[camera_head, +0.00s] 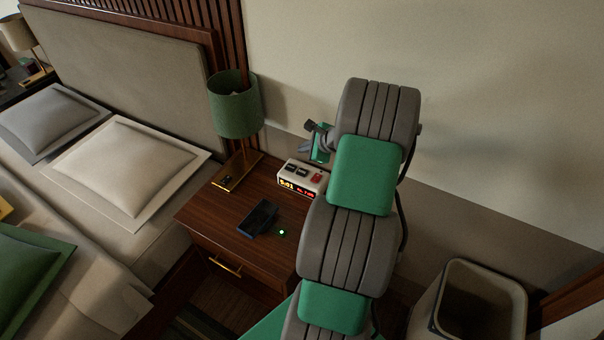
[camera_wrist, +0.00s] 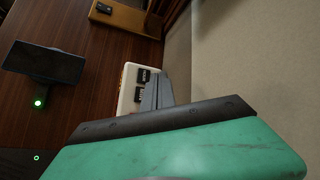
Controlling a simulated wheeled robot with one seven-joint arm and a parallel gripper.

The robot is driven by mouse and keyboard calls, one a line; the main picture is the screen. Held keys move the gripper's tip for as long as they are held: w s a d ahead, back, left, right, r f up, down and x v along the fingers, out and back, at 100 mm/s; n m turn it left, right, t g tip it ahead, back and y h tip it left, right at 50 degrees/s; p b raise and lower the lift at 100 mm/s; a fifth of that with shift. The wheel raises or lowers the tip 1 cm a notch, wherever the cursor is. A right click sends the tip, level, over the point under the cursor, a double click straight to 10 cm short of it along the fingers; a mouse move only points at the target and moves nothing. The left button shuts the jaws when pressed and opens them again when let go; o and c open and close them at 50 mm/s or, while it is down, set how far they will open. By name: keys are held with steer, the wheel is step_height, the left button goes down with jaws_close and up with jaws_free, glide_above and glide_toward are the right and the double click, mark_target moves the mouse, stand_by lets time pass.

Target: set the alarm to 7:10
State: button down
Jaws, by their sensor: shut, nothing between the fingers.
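The alarm clock (camera_head: 291,181) is a small pale box on the nightstand, with yellow and red lit digits on its front. The yellow figures look like 5:01; the red ones are too small to read surely. Its top carries dark buttons and a red one (camera_head: 317,177). In the wrist view, the clock (camera_wrist: 126,97) shows two dark labelled buttons (camera_wrist: 141,84); the rest is hidden behind my gripper. My gripper (camera_wrist: 157,92) is shut and empty, with its grey fingers over or beside the clock's top, close to these buttons. I cannot tell whether they touch.
A dark phone-like object on a stand (camera_head: 257,218) lies on the nightstand (camera_head: 220,222), with a small green light beside it. A green lamp (camera_head: 236,105) with a brass base stands behind left. The wall is close behind the clock. A bin (camera_head: 483,275) stands at right.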

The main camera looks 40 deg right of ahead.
steer(key=b, duration=0.5)
glide_above(304, 173)
step_height(304, 173, down, 6)
steer(key=shift+r, duration=0.1)
steer(key=shift+f, duration=0.9)
steer(key=shift+f, duration=0.1)
stand_by(0.6)
steer(key=shift+f, duration=0.3)
steer(key=shift+f, duration=0.4)
stand_by(0.7)
steer(key=shift+r+p, duration=0.5)
steer(key=shift+r, duration=0.3)
steer(key=shift+r+p, duration=2.05)
steer(key=shift+r, duration=0.45)
